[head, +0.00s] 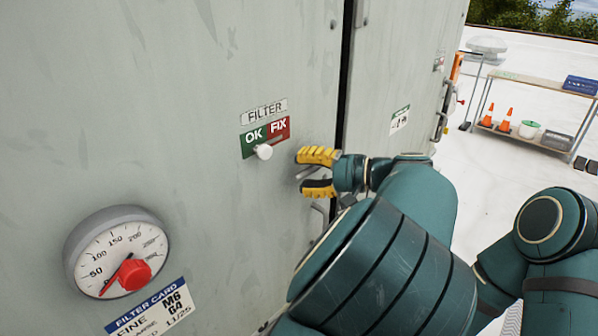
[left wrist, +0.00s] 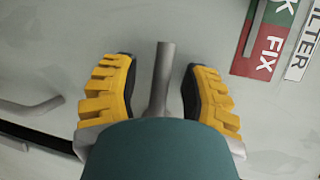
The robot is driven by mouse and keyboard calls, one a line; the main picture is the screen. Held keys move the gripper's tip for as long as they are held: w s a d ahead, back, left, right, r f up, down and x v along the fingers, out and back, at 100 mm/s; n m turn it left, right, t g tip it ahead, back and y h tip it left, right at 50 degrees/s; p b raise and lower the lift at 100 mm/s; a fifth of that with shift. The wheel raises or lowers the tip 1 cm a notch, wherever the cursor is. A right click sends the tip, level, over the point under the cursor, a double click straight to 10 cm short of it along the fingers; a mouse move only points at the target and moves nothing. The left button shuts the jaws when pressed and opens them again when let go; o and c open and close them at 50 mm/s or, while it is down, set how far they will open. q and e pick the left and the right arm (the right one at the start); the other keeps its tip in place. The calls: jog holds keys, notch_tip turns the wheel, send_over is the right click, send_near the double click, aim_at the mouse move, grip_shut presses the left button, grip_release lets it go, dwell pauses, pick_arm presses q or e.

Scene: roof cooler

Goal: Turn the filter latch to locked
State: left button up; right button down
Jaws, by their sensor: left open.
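My left gripper (head: 308,172) has yellow fingers and is open close to the grey cabinet panel, just right of the OK/FIX plate. A grey bar (head: 304,173), which looks like the filter latch lever, lies between its fingers. In the left wrist view this bar (left wrist: 164,75) stands between the two open yellow fingers (left wrist: 159,90), with a gap on each side. Its base is hidden behind the gripper, and I cannot read its lock position. My right gripper is not in view.
A dial (head: 116,252) with a red centre is at lower left. Another grey handle (head: 319,214) is below my gripper. A dark door gap (head: 344,75) runs to the right.

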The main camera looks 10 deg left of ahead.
pick_arm(q)
jog(key=shift+d, duration=0.1)
grip_shut()
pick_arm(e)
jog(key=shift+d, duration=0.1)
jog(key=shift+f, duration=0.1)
